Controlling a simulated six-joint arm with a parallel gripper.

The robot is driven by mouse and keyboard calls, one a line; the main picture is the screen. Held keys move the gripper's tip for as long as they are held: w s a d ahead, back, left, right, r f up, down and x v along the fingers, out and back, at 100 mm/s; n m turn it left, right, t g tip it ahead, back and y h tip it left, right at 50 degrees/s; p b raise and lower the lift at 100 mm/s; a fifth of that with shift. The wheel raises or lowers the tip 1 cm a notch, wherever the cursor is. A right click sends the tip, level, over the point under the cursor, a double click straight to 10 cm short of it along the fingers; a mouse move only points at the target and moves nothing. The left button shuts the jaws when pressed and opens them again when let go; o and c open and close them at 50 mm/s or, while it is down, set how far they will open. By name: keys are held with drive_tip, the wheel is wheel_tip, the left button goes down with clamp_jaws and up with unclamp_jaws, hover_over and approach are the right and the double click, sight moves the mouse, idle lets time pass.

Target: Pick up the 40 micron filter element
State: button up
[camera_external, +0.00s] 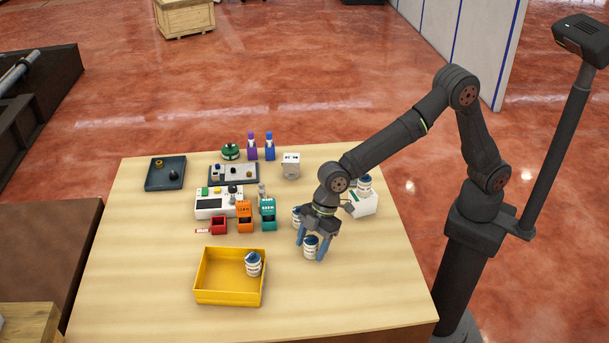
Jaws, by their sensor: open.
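Several white cylinders with dark bands and blue tops look like filter elements; their labels are too small to read, so I cannot tell which is the 40 micron one. One filter element (310,251) stands on the table at my gripper. My gripper (311,246) points down and is open, with its blue fingers on either side of that cylinder's upper part; I cannot tell whether they touch it. A second cylinder (296,217) stands just behind, partly hidden by my gripper. A third (253,265) is inside the yellow tray.
Another similar cylinder (364,185) sits on a white block (361,205) behind my gripper. The yellow tray (229,298) is at front left. Red (219,226), orange (245,224) and teal (268,222) bins stand left of my gripper. The front right table is clear.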

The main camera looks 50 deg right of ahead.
drive_tip(key=shift+f, duration=0.1)
drive_tip(key=c, duration=1.1)
drive_tip(key=shift+o, duration=0.2)
